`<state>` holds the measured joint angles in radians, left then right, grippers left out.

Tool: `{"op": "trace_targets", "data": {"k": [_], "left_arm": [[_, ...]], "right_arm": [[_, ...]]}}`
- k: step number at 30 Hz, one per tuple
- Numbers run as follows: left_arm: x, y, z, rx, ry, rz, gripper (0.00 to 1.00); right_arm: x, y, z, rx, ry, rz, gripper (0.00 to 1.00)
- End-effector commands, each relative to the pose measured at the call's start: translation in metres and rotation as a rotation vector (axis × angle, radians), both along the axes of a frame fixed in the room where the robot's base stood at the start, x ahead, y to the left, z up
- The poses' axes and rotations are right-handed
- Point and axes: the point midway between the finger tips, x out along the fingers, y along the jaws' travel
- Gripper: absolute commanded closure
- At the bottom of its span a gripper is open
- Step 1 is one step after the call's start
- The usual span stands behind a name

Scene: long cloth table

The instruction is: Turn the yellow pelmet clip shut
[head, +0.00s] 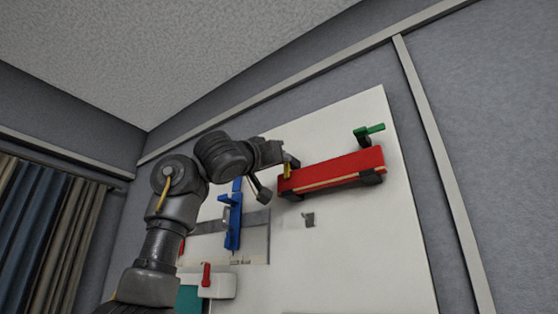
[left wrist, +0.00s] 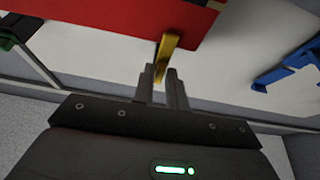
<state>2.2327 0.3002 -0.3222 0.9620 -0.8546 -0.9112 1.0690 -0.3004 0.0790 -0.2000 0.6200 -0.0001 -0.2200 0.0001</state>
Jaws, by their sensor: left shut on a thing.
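The yellow pelmet clip (head: 287,170) is at the left end of the red pelmet (head: 335,168) on the white wall panel. My left gripper (head: 284,158) reaches it from the left and partly hides it. In the left wrist view the yellow clip (left wrist: 168,44) is a narrow bar at the edge of the red pelmet (left wrist: 110,18). The fingertips of my left gripper (left wrist: 163,76) are shut on its end. The clip stands tilted between the fingers. My right gripper is not in view.
A green clip (head: 368,132) stands at the pelmet's right end. A blue fixture (head: 234,222) and a red-handled white block (head: 215,284) are on the panel's left part. A small grey piece (head: 308,219) sits below the pelmet. The panel's lower right is bare.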

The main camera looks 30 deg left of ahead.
Motion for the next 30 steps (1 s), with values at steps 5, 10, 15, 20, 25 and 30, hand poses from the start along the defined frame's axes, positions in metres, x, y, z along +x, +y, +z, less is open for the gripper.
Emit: {"op": "trace_targets", "data": {"k": [5, 10, 15, 20, 25, 30], "left_arm": [[0.001, 0.0, -0.001, 0.002, 0.002, 0.001, 0.85], [0.0, 0.0, -0.001, 0.001, 0.001, 0.0, 0.69], [0.0, 0.0, 0.0, 0.001, 0.0, 0.0, 0.69], [-0.007, 0.001, -0.005, 0.0, -0.002, -0.002, 0.69], [-0.034, 0.004, -0.02, 0.001, -0.003, -0.001, 0.69], [-0.065, 0.008, -0.034, 0.0, -0.003, -0.002, 0.69]], "right_arm": [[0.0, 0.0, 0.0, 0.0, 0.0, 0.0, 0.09], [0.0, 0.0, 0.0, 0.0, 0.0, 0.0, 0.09], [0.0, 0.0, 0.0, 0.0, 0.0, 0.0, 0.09], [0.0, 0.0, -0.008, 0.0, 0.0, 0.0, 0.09], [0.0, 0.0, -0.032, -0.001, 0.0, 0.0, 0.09], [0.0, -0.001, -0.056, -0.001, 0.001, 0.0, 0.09]]}}
